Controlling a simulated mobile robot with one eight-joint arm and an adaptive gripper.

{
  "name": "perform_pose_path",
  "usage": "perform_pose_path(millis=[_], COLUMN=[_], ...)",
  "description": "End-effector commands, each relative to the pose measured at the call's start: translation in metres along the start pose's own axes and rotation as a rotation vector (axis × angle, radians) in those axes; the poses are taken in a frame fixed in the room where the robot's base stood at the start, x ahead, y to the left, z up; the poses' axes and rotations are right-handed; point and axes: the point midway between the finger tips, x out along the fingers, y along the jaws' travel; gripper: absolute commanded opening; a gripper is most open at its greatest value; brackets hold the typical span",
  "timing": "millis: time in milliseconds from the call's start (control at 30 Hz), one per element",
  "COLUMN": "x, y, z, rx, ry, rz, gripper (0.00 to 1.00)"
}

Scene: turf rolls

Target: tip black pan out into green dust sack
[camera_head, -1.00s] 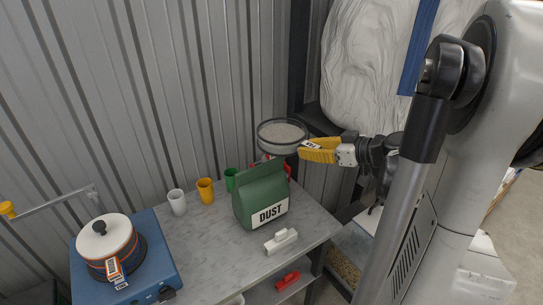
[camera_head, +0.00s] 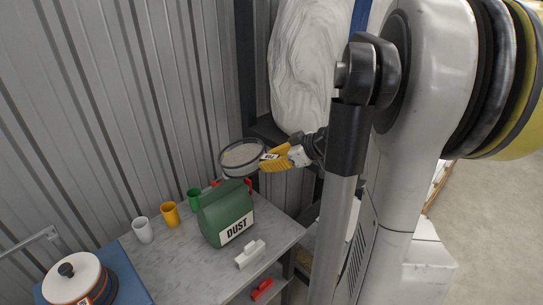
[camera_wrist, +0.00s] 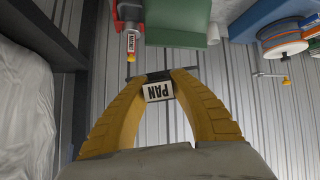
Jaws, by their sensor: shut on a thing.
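The black pan (camera_head: 241,158) has a dark rim and grey loose matter in it. It is in the air above and behind the green dust sack (camera_head: 222,214), which stands upright on the table with a white DUST label. My gripper (camera_head: 268,160) has yellow fingers shut on the pan's handle side, at the right of the pan. In the wrist view the fingers close around a white PAN label (camera_wrist: 159,91), and the green sack (camera_wrist: 178,22) shows upside down at the top. The sack's mouth is not clearly visible.
The grey table (camera_head: 172,272) bears a white cup (camera_head: 143,230), a yellow cup (camera_head: 170,214) and a green cup (camera_head: 194,199) left of the sack. A white-handled brush (camera_head: 250,254) lies in front. A lidded pot (camera_head: 76,280) sits on a blue stove. A corrugated wall stands behind.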

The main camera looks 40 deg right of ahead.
Motion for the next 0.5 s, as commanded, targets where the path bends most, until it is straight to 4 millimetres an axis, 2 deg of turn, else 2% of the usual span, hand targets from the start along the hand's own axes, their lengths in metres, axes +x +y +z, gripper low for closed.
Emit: perform_pose_path(millis=[33, 500], x=[-0.004, -0.012], y=[0.000, -0.002], z=[-0.008, -0.035], rx=[-0.011, -0.105], ry=[-0.018, -0.211], rz=[0.003, 0.040], gripper=[0.00, 0.00])
